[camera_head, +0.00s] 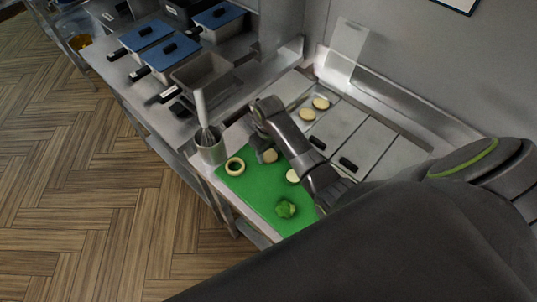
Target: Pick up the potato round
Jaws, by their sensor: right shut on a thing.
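My right gripper (264,152) reaches down over the green board (252,192) and is shut on a pale potato round (270,156). I cannot tell whether that round is clear of the board. Another pale round (292,176) lies on the board beside my right arm, partly hidden by it. Two more pale rounds, one farther (321,103) and one nearer (307,114), lie on the steel counter behind the arm. My left gripper is not in view.
A ring-shaped piece (235,166) and a green leafy item (285,209) lie on the board. A steel cup with a whisk (211,147) stands at its left corner. Lidded wells (366,141) lie behind; blue-lidded fryers (147,34) stand at the back left.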

